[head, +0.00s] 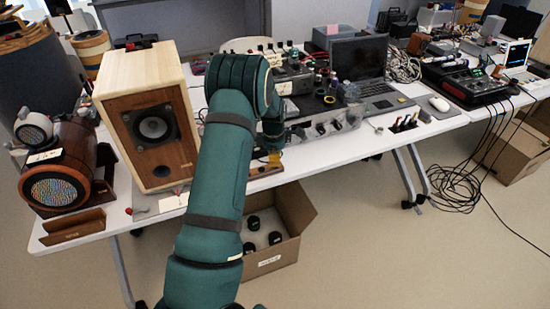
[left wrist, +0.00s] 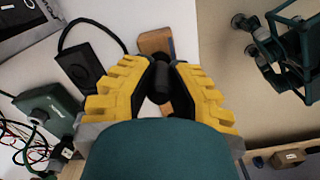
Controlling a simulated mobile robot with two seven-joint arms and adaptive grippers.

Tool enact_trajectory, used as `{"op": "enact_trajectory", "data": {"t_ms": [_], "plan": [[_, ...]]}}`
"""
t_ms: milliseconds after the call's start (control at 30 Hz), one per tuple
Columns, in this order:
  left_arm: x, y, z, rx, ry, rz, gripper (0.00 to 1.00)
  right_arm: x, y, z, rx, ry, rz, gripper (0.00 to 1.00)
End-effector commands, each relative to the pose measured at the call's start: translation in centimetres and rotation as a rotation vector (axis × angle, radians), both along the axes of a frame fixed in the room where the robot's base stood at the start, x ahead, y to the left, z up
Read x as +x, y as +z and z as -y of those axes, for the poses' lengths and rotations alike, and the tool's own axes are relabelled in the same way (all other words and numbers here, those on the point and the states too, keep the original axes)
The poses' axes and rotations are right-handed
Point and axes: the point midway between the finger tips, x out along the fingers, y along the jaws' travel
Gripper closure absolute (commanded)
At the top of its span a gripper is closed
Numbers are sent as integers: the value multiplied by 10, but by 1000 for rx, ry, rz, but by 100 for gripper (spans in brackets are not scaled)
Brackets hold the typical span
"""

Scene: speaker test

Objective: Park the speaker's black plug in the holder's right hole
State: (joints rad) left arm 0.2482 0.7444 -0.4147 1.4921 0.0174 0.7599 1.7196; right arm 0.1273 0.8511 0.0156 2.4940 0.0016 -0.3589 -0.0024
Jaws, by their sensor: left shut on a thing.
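My left gripper (left wrist: 160,80) has yellow ribbed fingers, shut on a black plug (left wrist: 161,76) in the left wrist view. A wooden block (left wrist: 155,41), apparently the holder, lies just beyond the plug in that view. Whether they touch, and the holder's holes, I cannot tell. In the head view my left gripper (head: 273,157) is mostly hidden behind my arm, above the table's front edge. The wooden holder (head: 262,171) shows partly there. A wooden speaker (head: 150,127) with a pale cabinet stands at left. My right gripper is not in view.
In the left wrist view a black box (left wrist: 86,64) with a looping cable lies left of the fingers. An open carton (head: 290,243) is below the table edge.

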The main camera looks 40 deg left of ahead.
Motion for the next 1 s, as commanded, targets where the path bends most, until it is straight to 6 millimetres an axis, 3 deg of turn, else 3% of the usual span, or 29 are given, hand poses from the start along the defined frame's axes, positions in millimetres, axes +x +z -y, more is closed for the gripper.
{"op": "enact_trajectory", "data": {"t_ms": [733,767,800,833,1000], "plan": [[0,-13,0,0,0,-1,100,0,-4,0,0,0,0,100],[0,-13,0,0,0,-1,73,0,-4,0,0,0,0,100],[0,-12,0,0,0,-1,59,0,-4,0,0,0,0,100],[0,-12,0,0,0,-1,55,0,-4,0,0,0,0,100],[0,-12,0,0,0,0,55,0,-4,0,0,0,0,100]]}}
